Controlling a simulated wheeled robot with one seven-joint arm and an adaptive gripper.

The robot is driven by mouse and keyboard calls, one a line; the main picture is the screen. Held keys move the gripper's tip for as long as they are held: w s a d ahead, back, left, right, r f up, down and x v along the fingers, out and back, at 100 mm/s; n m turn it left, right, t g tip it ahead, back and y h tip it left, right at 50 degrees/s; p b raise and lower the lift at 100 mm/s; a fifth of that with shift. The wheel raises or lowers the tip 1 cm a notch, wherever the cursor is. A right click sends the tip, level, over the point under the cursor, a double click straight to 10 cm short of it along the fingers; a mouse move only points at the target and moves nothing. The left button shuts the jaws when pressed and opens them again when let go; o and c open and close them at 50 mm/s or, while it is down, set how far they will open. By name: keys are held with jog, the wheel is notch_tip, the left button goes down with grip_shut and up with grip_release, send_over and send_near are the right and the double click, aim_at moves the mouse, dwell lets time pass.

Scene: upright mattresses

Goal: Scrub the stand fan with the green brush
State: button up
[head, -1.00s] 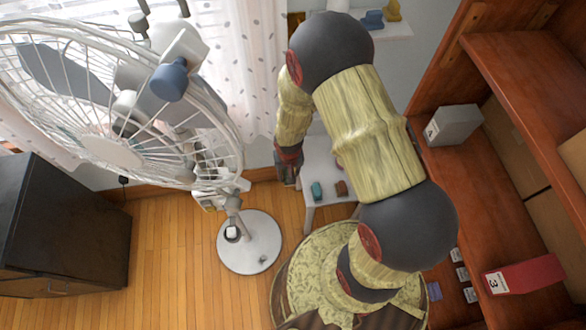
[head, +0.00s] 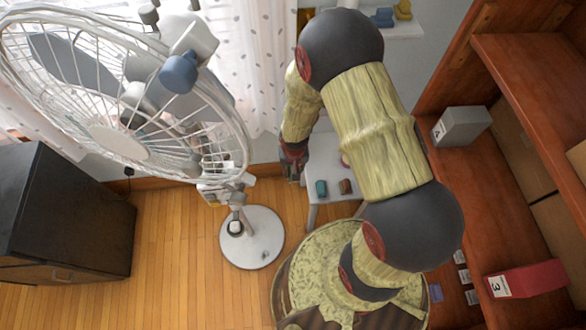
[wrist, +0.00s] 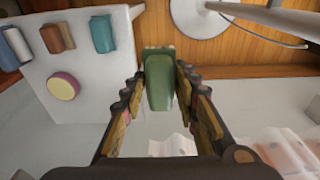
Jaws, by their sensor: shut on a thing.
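The white stand fan (head: 125,140) fills the left of the head view, its wire cage tilted and its round base (head: 252,237) on the wooden floor. In the wrist view the fan's base (wrist: 197,18) shows at the top. My gripper (head: 293,167) hangs to the right of the fan, apart from it, near the small white table. In the wrist view my gripper (wrist: 160,92) is shut on the green brush (wrist: 159,80), which sits between the fingers. I cannot make out its bristles. The brush is not clear in the head view.
A black cabinet (head: 60,220) stands left; a wooden shelf (head: 480,200) stands right. Curtains (head: 265,60) hang behind the fan.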

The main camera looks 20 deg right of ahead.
grip_shut()
dwell(0.4)
